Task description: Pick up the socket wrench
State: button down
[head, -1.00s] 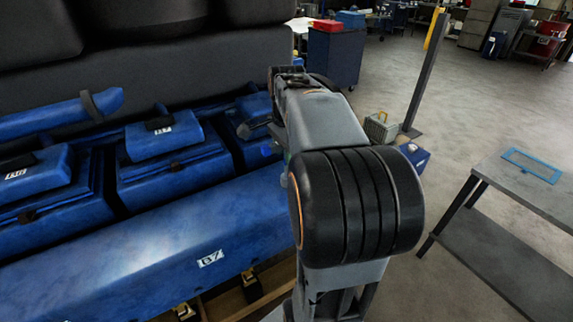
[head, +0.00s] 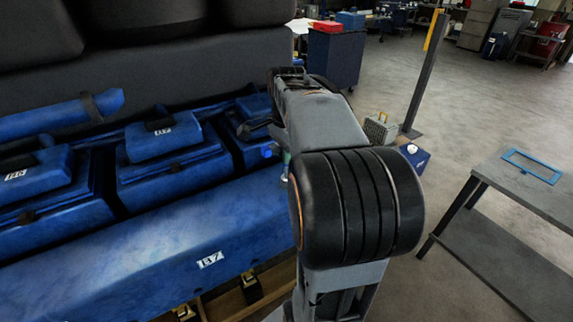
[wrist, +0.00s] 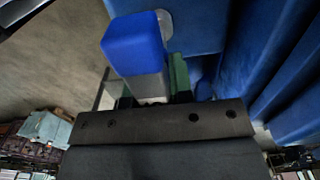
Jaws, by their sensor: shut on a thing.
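The socket wrench (wrist: 135,45) shows in the wrist view as a blue, block-shaped grip on a grey metal shaft. My gripper (wrist: 152,98) is shut on it at the shaft end, and the blue end points away from the jaws.
The blue engine block (head: 165,245) with its covers fills the left, close to my arm. A grey table (head: 515,190) with a blue frame (head: 532,166) stands right. A post (head: 425,75), a toolbox (head: 414,157) and a blue cabinet (head: 334,58) stand behind. The floor between is open.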

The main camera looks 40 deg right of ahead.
jog(key=shift+r, duration=0.1)
jog(key=shift+r, duration=0.6)
jog(key=s+a+r+b, duration=0.4)
jog(key=s+a+r, duration=0.4)
jog(key=a+r, duration=0.3)
jog(key=shift+s+r, duration=0.3)
jog(key=shift+r, duration=0.05)
jog(key=c, duration=1.5)
grip_release()
grip_shut()
